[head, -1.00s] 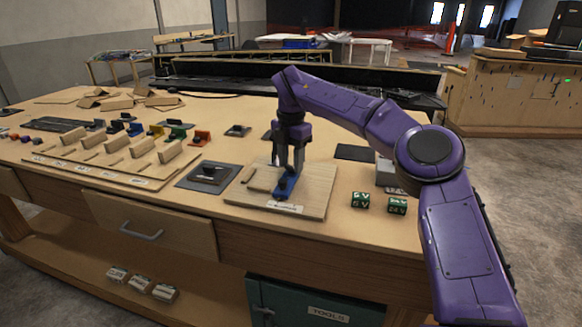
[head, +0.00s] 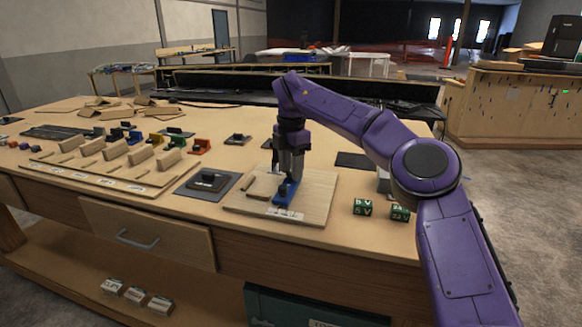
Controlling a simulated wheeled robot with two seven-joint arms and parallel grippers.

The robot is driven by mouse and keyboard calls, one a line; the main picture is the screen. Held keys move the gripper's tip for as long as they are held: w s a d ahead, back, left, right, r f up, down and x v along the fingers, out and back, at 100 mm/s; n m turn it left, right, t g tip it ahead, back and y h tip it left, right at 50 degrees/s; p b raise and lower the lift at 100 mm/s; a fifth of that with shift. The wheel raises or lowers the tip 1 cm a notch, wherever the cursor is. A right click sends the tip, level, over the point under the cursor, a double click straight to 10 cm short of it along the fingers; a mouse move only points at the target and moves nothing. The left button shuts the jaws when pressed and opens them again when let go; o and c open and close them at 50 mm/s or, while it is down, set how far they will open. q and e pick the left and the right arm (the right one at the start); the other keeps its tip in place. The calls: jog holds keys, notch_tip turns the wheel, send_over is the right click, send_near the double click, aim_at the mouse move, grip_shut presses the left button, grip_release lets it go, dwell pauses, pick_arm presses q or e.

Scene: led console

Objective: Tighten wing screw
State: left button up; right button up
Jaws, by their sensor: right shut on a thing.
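My right gripper (head: 287,180) points straight down over a light wooden board (head: 312,204) on the workbench. It is shut at the top of a blue part (head: 284,193) that sits on this board. The fingers hide what they hold, so I cannot make out the wing screw itself. A white label (head: 285,213) lies on the board in front of the blue part. A small wooden strip (head: 249,183) is at the board's left. My left gripper does not show.
Green dice-like blocks (head: 363,207) stand right of the board. A dark grey mat with a black part (head: 208,182) lies to its left. Further left, a long wooden rack (head: 95,175) carries several coloured parts. The bench front edge (head: 225,212) is close to the board.

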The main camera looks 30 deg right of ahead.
jog(key=o, duration=1.1)
jog(key=shift+d+r, duration=0.15)
jog(key=shift+d, duration=0.05)
notch_tip(320, 180, up, 10)
jog(key=p, duration=0.4)
jog(key=shift+r, duration=0.2)
